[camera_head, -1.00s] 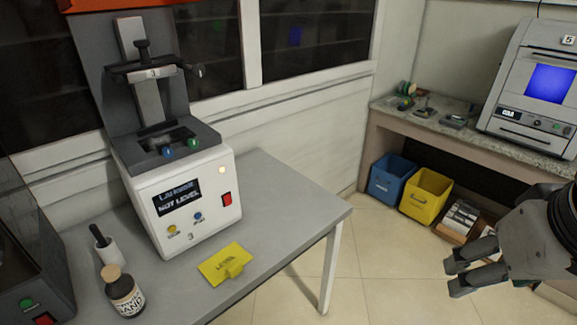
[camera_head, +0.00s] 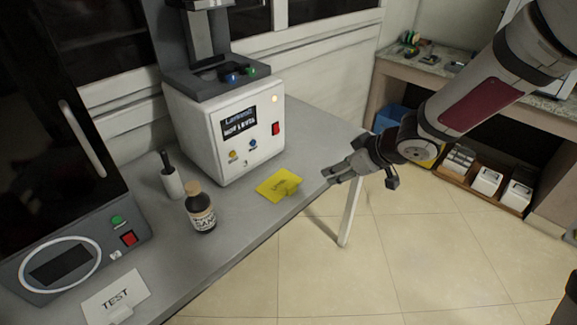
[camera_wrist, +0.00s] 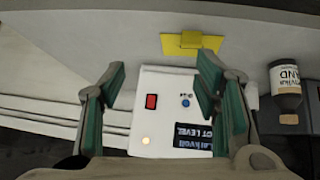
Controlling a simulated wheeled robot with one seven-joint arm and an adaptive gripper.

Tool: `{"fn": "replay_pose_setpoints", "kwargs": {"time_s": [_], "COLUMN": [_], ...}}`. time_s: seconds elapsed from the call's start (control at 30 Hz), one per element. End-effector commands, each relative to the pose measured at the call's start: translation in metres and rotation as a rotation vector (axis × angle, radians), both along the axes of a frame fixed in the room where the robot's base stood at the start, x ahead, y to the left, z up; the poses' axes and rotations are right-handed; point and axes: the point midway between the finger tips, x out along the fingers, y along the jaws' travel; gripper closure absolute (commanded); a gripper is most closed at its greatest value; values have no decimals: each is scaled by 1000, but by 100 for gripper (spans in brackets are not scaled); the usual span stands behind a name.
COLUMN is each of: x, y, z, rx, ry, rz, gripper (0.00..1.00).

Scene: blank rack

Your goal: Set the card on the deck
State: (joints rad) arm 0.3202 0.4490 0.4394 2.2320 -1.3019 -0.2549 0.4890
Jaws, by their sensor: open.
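A yellow card (camera_head: 272,187) with a raised tab and dark lettering lies on the grey table (camera_head: 225,228), in front of a white machine (camera_head: 205,130) whose screen appears to read NOT LEVEL. A white card (camera_head: 112,293) marked TEST lies at the table's near left. The machine has a dark grey deck (camera_head: 200,86) on top, under an upright column. My gripper (camera_head: 328,178) is open and empty, right of the yellow card near the table's right edge. In the wrist view the yellow card (camera_wrist: 172,46) shows beyond the open fingers (camera_wrist: 158,80), apart from them.
A dark bottle (camera_head: 201,212) and a black-handled white tool (camera_head: 171,182) stand left of the yellow card. A dark-windowed machine (camera_head: 60,200) fills the left. A bench (camera_head: 425,75) with crates below stands at the back right.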

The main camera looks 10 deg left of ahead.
Motion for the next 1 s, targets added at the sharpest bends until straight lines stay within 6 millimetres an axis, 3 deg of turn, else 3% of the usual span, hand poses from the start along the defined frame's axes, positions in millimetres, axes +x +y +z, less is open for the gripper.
{"fn": "replay_pose_setpoints", "kwargs": {"time_s": [0.1, 0.27, 0.6, 1.0], "x": [-4, -6, 16, 30], "y": [23, 39, 75, 97], "z": [-19, -29, -72, -95], "rx": [85, 137, 140, 138], "ry": [28, 42, 44, 43], "rz": [77, 124, 130, 128], "gripper": [43, 43, 43, 43]}}
